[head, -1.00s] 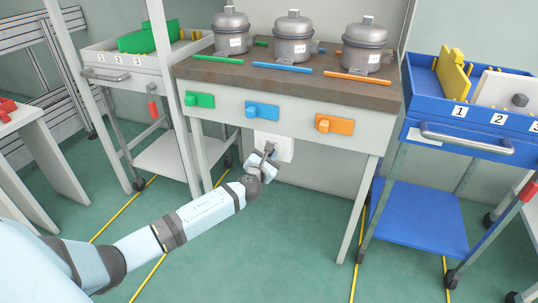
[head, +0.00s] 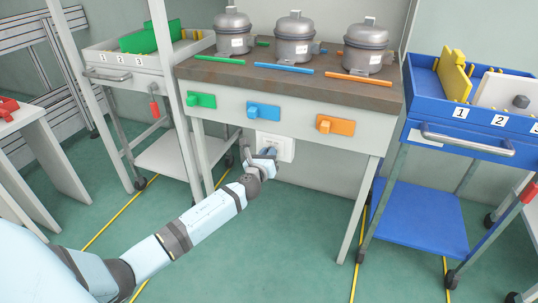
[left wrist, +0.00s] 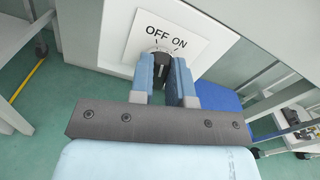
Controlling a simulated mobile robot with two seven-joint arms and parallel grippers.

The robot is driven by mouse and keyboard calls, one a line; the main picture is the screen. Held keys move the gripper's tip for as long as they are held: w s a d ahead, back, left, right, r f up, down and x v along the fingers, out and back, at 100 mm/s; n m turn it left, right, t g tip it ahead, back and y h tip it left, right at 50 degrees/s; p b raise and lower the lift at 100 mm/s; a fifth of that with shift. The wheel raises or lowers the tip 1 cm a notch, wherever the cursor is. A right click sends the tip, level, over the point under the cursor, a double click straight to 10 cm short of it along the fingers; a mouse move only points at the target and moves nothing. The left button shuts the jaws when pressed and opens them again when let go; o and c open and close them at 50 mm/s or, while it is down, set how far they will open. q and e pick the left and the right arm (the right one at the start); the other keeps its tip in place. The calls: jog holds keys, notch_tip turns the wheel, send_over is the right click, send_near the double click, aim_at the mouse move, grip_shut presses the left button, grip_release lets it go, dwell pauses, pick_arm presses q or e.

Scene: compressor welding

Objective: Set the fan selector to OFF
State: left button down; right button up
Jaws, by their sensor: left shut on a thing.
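The fan selector (left wrist: 159,57) is a dark round knob on a white plate (left wrist: 183,27) marked OFF on the left and ON on the right, in the left wrist view. In the head view the white plate (head: 287,149) sits below the table's front panel. My left gripper (left wrist: 166,75) has its two blue-grey fingers on either side of the knob and is shut on it. The gripper covers most of the knob in the head view (head: 265,158). The knob's exact pointing is hard to tell behind the fingers. My right gripper is not in view.
A table (head: 230,75) carries several grey compressors, with green, blue and orange switches (head: 335,125) on its front panel. A blue cart (head: 470,145) stands right and a white cart (head: 130,80) left. The green floor in front is open.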

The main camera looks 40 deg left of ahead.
pick_arm(q)
jog(key=n, duration=0.3)
jog(key=shift+a, duration=0.1)
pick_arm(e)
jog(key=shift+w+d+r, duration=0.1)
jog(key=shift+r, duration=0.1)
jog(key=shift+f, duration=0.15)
pick_arm(q)
jog(key=c, duration=1.1)
grip_release()
